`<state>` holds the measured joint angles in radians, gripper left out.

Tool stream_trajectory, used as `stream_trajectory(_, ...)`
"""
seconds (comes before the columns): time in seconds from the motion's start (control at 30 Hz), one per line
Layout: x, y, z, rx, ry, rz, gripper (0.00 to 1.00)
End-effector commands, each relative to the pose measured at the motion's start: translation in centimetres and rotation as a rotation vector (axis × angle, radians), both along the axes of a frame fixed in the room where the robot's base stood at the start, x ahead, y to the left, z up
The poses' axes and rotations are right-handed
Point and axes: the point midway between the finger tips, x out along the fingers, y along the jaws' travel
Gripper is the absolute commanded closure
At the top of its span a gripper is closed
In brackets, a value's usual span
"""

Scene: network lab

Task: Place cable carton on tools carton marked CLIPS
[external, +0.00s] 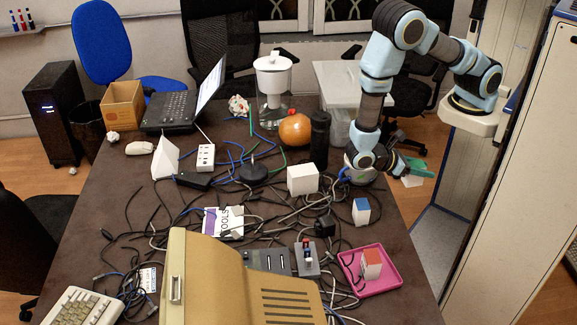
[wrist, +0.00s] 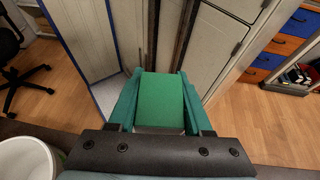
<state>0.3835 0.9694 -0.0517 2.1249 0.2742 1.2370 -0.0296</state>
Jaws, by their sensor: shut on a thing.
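My gripper (external: 416,168) is at the right, beyond the table's right edge, with my arm reaching over from the base behind. It is shut on a small carton (external: 411,181) with a white side. In the wrist view the carton's green face (wrist: 161,100) fills the space between the two teal fingers. No writing on it can be read. A white and purple item with the word TOOLS (external: 223,222) lies among cables on the table. A white carton with a blue top (external: 361,212) stands on the table's right side. A carton with a red face (external: 371,264) is in a pink tray. No CLIPS marking is legible.
The pink tray (external: 386,285) is at the table's right front. A plain white box (external: 303,179), a black bottle (external: 320,138) and an orange pumpkin (external: 295,130) stand near my arm. Tangled cables cover the middle. A beige monitor (external: 225,280) blocks the front. Tall cabinets (external: 510,180) rise at the right.

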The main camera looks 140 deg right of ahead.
Motion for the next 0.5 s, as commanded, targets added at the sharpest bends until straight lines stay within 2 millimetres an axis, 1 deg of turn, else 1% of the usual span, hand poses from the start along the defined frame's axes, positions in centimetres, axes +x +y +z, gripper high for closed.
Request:
stream_trajectory(0.03,-1.0,-1.5,-0.3,-0.001,-0.001,0.097,1.00)
stream_trajectory(0.1,-2.2,-3.9,-0.4,0.000,-0.002,0.236,1.00)
stream_trajectory(0.17,-3.0,-6.0,-0.4,-0.001,-0.002,0.353,1.00)
stream_trajectory(0.23,-3.6,-8.7,-0.4,0.000,-0.002,0.488,1.00)
stream_trajectory(0.37,-3.9,-13.7,-0.2,-0.001,-0.003,0.739,1.00)
stream_trajectory(0.4,-3.8,-15.2,0.0,-0.001,-0.004,0.814,1.00)
stream_trajectory(0.47,-3.4,-17.5,0.2,-0.001,-0.003,0.926,1.00)
stream_trajectory(0.5,-3.0,-18.9,0.4,-0.001,-0.002,1.001,1.00)
